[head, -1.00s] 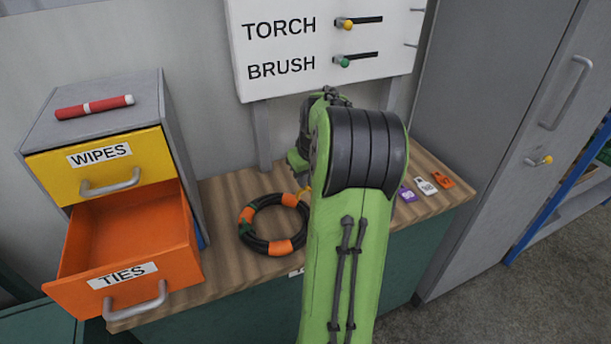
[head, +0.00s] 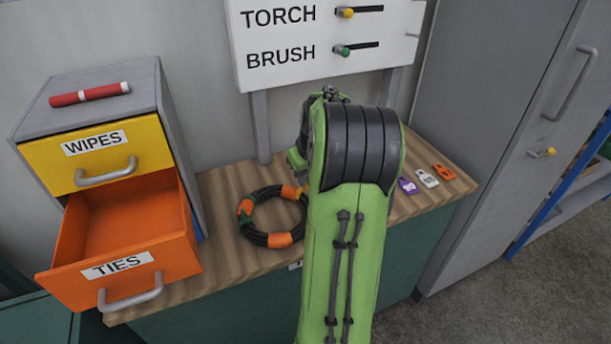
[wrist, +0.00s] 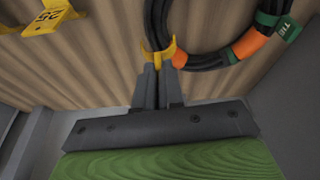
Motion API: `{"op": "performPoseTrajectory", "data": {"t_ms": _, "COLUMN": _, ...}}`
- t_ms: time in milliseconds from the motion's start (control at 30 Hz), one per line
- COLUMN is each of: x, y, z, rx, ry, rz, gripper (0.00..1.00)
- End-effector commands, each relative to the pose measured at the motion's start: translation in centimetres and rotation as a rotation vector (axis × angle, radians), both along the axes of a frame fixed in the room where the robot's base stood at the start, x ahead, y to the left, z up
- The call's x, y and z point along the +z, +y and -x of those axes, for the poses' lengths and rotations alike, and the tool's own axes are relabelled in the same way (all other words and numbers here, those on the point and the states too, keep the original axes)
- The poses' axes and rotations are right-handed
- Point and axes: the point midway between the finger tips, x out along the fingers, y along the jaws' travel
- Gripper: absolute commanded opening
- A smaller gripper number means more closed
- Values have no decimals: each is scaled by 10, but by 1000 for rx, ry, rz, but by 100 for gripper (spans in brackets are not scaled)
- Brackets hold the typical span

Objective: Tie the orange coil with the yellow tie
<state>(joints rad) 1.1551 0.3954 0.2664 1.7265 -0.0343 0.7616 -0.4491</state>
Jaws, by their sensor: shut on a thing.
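The coil (head: 268,239) is a black hose ring with orange bands and a green patch, lying on the wooden bench left of my arm. In the wrist view the coil (wrist: 190,60) shows black strands, an orange band and a green tag lettered "TIE". My gripper (wrist: 158,72) is shut on the yellow tie (wrist: 158,52), a forked piece whose prongs are at the coil's near-left strands. I cannot tell whether the tie closes around them. In the head view a bit of yellow shows at the coil's right side; my arm hides the fingers.
An open orange drawer (head: 120,224), marked TIES, looks empty. A yellow WIPES drawer (head: 95,155) is above it, with a red marker (head: 90,94) on top. Purple, white and orange tags (head: 428,177) lie right of my arm.

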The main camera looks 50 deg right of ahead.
Motion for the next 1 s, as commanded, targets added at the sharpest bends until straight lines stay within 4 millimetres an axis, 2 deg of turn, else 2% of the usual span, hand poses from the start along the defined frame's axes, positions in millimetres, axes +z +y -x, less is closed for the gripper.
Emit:
{"op": "performPoseTrajectory", "data": {"t_ms": 567, "x": -2, "y": 0, "z": 0, "rx": 0, "ry": 0, "rz": 0, "gripper": 0}}
{"op": "performPoseTrajectory", "data": {"t_ms": 1000, "x": -18, "y": 0, "z": 0, "rx": 0, "ry": 1, "rz": 0, "gripper": 0}}
